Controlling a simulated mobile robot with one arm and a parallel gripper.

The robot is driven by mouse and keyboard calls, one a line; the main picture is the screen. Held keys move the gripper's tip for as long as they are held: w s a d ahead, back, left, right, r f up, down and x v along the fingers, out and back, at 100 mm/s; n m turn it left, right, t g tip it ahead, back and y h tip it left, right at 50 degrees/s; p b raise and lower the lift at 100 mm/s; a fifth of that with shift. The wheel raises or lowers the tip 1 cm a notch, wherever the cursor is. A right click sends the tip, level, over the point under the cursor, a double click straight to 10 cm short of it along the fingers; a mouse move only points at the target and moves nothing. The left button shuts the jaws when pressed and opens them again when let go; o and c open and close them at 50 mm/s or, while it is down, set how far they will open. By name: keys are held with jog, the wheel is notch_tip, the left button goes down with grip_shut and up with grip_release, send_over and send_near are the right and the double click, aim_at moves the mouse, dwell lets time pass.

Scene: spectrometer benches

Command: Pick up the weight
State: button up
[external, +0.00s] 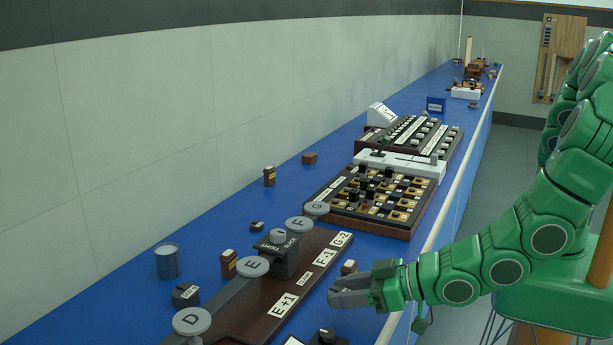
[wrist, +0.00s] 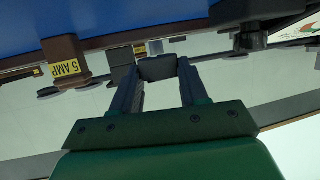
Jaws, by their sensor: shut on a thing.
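My gripper (external: 340,294) is at the front edge of the blue bench, low over its top, with its fingers pointing left. In the wrist view my gripper (wrist: 158,78) is closed on a small dark grey block, which I take to be the weight (wrist: 157,68). The block sits between the two fingertips. In the external view I cannot separate the block from the grey fingers. I cannot tell whether it touches the bench.
The blue bench top (external: 222,205) is mostly clear along the wall. A brown block labelled 5 AMP (wrist: 62,55) is close to my gripper. A long wooden board with round grey discs (external: 191,321) lies left of it. A board of switches (external: 380,200) stands behind.

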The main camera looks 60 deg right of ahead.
jog(key=shift+r, duration=2.95)
jog(key=w+d+r+m+h, duration=0.1)
jog(key=w+d+r+h, duration=0.15)
jog(key=w+d, duration=0.75)
jog(key=w+d+r+m+h, duration=0.15)
jog(key=w+d+r, duration=0.25)
jog(key=w+d, duration=0.55)
jog(key=w+d+r+m+h, duration=0.1)
jog(key=w+d, duration=0.3)
jog(key=d, duration=0.4)
jog(key=w+d+r+m, duration=0.1)
jog(key=w+d+r, duration=0.3)
jog(key=d, duration=0.5)
jog(key=w+d+r+m+h, duration=0.1)
jog(key=w+d+r, duration=0.2)
jog(key=d, duration=0.6)
jog(key=shift+w+h, duration=0.3)
jog(key=shift+w, duration=0.6)
jog(key=shift+d, duration=0.15)
